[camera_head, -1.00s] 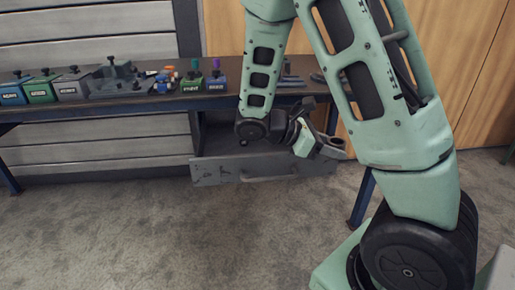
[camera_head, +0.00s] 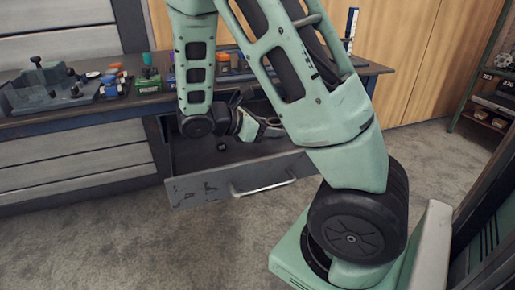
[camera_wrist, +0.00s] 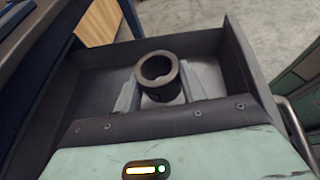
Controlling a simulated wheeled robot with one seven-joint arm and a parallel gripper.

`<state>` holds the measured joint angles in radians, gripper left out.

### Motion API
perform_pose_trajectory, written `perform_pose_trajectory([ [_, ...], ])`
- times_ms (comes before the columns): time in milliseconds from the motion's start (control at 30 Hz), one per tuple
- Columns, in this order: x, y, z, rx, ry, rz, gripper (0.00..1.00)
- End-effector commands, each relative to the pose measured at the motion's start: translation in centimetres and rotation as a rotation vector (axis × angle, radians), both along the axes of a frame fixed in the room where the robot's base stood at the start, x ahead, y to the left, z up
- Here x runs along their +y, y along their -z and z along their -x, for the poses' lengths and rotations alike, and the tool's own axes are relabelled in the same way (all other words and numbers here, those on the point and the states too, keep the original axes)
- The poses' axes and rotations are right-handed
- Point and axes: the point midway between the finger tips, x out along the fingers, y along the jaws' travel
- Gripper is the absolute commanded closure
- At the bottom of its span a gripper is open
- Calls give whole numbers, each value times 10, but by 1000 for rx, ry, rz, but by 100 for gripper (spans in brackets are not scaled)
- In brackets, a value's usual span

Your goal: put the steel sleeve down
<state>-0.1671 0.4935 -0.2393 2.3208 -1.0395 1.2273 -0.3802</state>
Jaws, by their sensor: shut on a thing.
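The steel sleeve (camera_wrist: 164,91) is a short dark grey ring with an open bore. In the wrist view it stands roughly upright between the two grey fingers of my gripper (camera_wrist: 160,86), which is shut on it. An open drawer (camera_head: 235,187) lies under it, and its grey floor and side walls show around the sleeve in the wrist view (camera_wrist: 208,42). In the head view my gripper (camera_head: 262,126) is over the drawer's right part. I cannot tell whether the sleeve touches the drawer floor.
The workbench (camera_head: 120,113) is above and behind the drawer. The drawer's handle (camera_head: 264,188) sticks out in front. A shelf rack (camera_head: 490,100) is at the far right. Grey floor in front is clear.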

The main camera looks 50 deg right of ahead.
Motion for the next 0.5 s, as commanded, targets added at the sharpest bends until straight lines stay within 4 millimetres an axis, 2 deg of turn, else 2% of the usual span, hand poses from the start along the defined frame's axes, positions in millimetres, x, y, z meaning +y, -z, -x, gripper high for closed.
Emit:
perform_pose_trajectory([
  [33, 0, 12, 0, 3, 0, 1, 92],
  [267, 0, 28, 0, 0, 1, 1, 92],
  [500, 0, 59, 1, 2, 1, 0, 92],
])
